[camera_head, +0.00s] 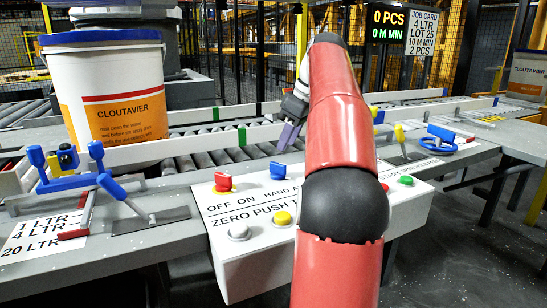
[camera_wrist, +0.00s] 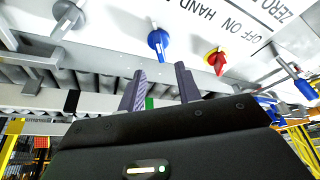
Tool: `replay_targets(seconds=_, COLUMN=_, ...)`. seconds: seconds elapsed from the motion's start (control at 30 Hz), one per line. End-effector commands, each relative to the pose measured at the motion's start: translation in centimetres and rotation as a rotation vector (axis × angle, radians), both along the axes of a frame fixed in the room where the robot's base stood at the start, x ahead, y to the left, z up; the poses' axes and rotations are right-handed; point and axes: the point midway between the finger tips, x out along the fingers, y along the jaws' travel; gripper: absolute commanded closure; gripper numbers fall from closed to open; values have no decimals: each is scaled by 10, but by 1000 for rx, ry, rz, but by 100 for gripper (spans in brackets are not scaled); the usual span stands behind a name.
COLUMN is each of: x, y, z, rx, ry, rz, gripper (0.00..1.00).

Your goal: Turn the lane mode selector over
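The lane mode selector appears to be the blue knob (camera_head: 278,170) beside the HAND label on the white control panel (camera_head: 245,262). My gripper (camera_head: 287,137) is above and behind the panel, over the conveyor side. In the wrist view my gripper (camera_wrist: 160,70) has its two dark fingers apart with nothing held between them. The blue knob lies beyond the fingertips, apart from them. My arm hides part of the panel and its lettering in the head view.
A red knob (camera_head: 223,181) stands left of the blue one; a grey knob (camera_wrist: 68,18) shows in the wrist view. White (camera_head: 238,231), yellow (camera_head: 282,217) and green (camera_head: 406,180) buttons are nearby. A CLOUTAVIER pail (camera_head: 112,100) and blue clamp (camera_head: 75,172) stand left.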

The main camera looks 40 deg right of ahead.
Motion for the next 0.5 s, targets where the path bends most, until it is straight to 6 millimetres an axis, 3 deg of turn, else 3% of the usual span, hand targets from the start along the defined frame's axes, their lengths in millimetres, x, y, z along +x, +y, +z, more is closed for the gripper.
replay_targets(seconds=0.2, x=13, y=6, z=-37, rx=1, ry=2, rz=2, gripper=66)
replay_targets(seconds=0.5, x=23, y=10, z=-60, rx=-2, ry=0, rz=1, gripper=66)
